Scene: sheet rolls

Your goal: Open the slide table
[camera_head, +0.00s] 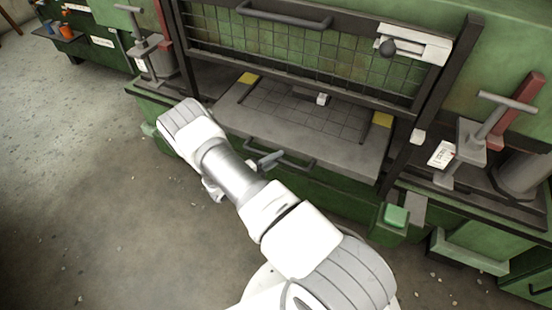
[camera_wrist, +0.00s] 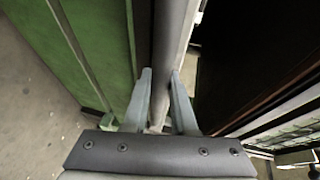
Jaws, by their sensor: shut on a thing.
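The slide table (camera_head: 345,152) is a grey slab with a gridded middle and yellow corner patches. Its front part sticks out from under the mesh guard of the green machine. A dark bar handle (camera_head: 302,166) runs along its front face. My gripper (camera_head: 268,160) is at the left part of this handle, partly hidden by my arm. In the wrist view, the two fingers of my gripper (camera_wrist: 161,78) stand on either side of a grey bar (camera_wrist: 166,40), shut on it. The bar appears to be the handle.
The mesh guard (camera_head: 300,45) with its own upper handle (camera_head: 285,18) stands above the table. A grey clamp (camera_head: 470,145) and a green button (camera_head: 396,215) are at the right. Another clamp (camera_head: 145,45) is at the left. The concrete floor (camera_head: 90,190) in front is clear.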

